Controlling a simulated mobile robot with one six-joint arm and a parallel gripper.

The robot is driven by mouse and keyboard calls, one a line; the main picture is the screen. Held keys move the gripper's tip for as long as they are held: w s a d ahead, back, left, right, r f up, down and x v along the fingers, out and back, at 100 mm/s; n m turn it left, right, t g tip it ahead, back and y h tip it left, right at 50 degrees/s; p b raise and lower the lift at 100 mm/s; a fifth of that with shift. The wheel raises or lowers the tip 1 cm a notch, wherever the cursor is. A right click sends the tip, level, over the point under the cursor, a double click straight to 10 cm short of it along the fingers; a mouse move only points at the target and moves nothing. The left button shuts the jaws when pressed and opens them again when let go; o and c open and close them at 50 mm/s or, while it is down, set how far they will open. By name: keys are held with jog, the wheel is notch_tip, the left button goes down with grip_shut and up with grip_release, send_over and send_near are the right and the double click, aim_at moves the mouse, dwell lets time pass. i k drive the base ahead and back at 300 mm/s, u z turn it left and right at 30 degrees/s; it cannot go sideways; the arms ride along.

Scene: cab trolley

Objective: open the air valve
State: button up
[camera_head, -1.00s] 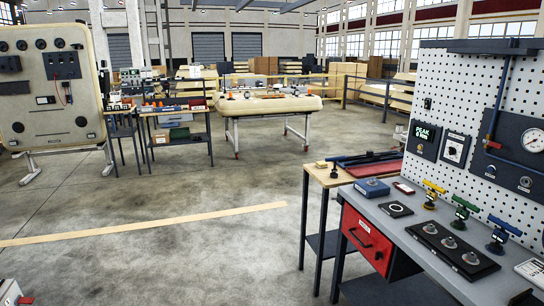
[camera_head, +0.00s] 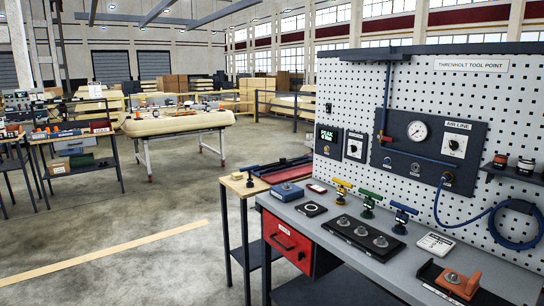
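A dark air panel (camera_head: 400,168) is mounted on the white pegboard in the head view. It carries a round white gauge (camera_head: 417,131) and a white plate with a black knob (camera_head: 454,144) under an "AIR LINE" label. A blue pipe (camera_head: 385,108) comes down to the panel's left side, with a small red part (camera_head: 386,138) at its lower end. A blue bar (camera_head: 425,158) runs right from there. I cannot tell for certain which part is the valve or how it is set. My gripper is not in view.
A grey workbench (camera_head: 400,262) with a red drawer (camera_head: 288,243) stands below the pegboard. Several coloured tools (camera_head: 369,203) stand on it. A coiled blue hose (camera_head: 515,224) hangs at the right. A side table (camera_head: 236,184) adjoins the bench's left. Open floor (camera_head: 170,210) lies left.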

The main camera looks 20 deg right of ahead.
aim_at(382, 137)
jog(key=z, duration=0.4)
jog(key=i, duration=0.85)
jog(key=z, duration=1)
jog(key=k, duration=0.65)
jog(key=z, duration=0.1)
